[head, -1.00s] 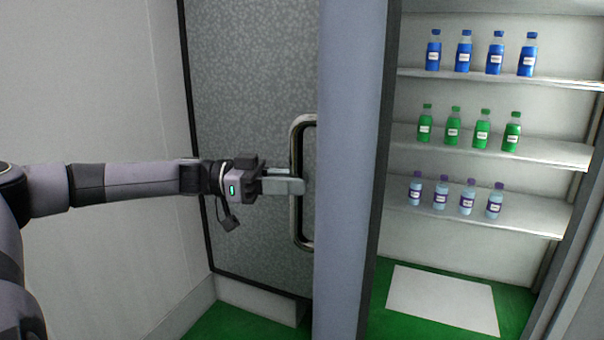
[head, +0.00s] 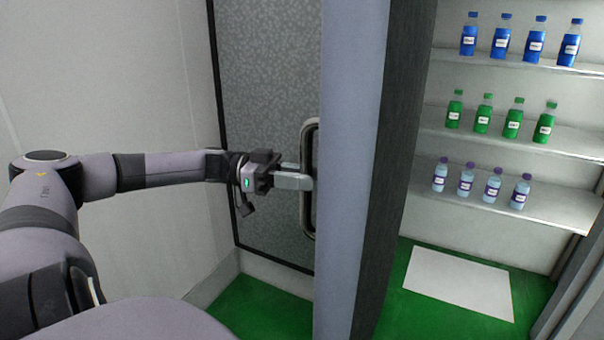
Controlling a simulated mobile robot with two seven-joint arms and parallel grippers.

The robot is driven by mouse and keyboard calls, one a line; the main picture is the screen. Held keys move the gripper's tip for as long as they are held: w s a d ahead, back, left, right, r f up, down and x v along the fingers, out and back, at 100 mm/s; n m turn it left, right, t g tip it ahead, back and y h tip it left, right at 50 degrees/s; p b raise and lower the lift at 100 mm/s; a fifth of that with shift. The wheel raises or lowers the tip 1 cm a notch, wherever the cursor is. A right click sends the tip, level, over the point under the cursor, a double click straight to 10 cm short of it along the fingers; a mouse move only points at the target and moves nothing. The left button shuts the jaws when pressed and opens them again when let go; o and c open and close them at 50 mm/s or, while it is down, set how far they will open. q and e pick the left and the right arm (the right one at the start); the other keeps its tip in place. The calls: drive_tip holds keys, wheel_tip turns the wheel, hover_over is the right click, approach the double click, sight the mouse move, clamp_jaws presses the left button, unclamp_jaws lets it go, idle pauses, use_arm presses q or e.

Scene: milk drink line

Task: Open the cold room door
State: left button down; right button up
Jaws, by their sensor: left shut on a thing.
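My left gripper (head: 308,182) comes in from the left and is shut on the handle at about mid-height. The fingertips are partly hidden at the upright. The opening to the right of the upright shows the room's inside. My right gripper is not in view.
Inside, shelves (head: 520,142) hold rows of blue bottles (head: 502,38), green bottles (head: 484,113) and pale bottles with purple caps (head: 466,180). A white rectangle (head: 458,283) lies on the green floor (head: 420,322). A pale wall (head: 110,80) stands at left.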

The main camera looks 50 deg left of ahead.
use_arm(q)
drive_tip(key=shift+w+a+r, duration=0.2)
drive_tip(key=shift+r, duration=0.1)
drive_tip(key=c, duration=1)
unclamp_jaws()
drive_tip(key=shift+c, duration=0.2)
drive_tip(key=shift+o, duration=0.3)
drive_tip(key=shift+w+d+f, duration=0.1)
drive_tip(key=shift+w+f, duration=0.05)
drive_tip(key=shift+f, duration=0.1)
drive_tip(key=p+v, duration=0.1)
drive_tip(key=v, duration=0.6)
drive_tip(key=shift+p, duration=0.35)
